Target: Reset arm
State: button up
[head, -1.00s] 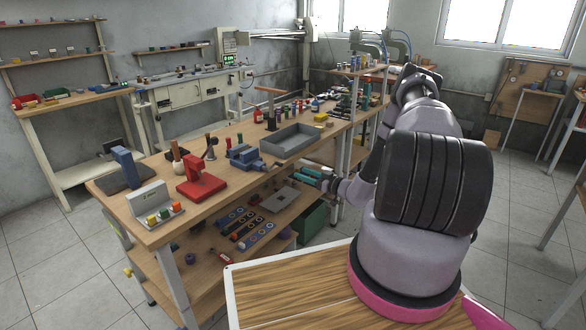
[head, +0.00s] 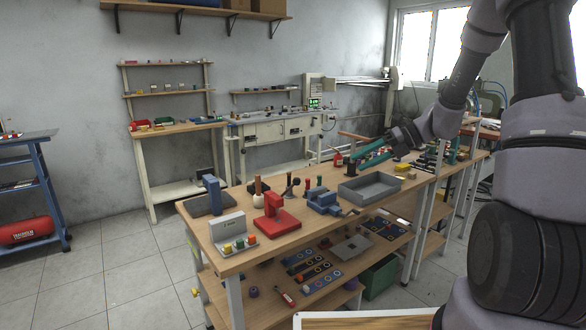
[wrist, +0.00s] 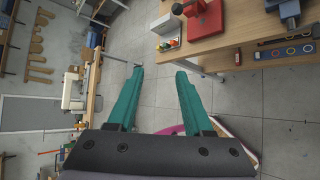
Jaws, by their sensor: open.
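My gripper (head: 362,162) is at the end of my arm, which comes in from the right side of the head view. It appears in front of the back part of the wooden workbench (head: 226,262). In the wrist view its two teal fingers (wrist: 158,85) are spread apart with nothing between them. Bare floor tiles show beyond the fingers. The red press-like device (head: 275,218) stands on the bench, and it also shows at the top of the wrist view (wrist: 203,18).
The bench holds a grey tray (head: 370,188), a blue vise (head: 323,202), a grey stand with coloured caps (head: 229,230) and several small parts. A lower shelf carries more parts. A blue rack (head: 50,190) stands far left. The floor (head: 120,265) at left is clear.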

jog(key=s+d+r+n+t+h, duration=0.2)
jog(key=s+r+n+h, duration=0.2)
jog(key=s+r+n, duration=0.5)
jog(key=s+d+r+n+t+h, duration=0.2)
jog(key=s+r+n+h, duration=0.3)
jog(key=s+n, duration=1)
notch_tip(320, 180, up, 4)
jog(key=n+t, duration=0.1)
jog(key=n, duration=0.3)
jog(key=shift+d+h, duration=0.25)
jog(key=shift+h, duration=0.05)
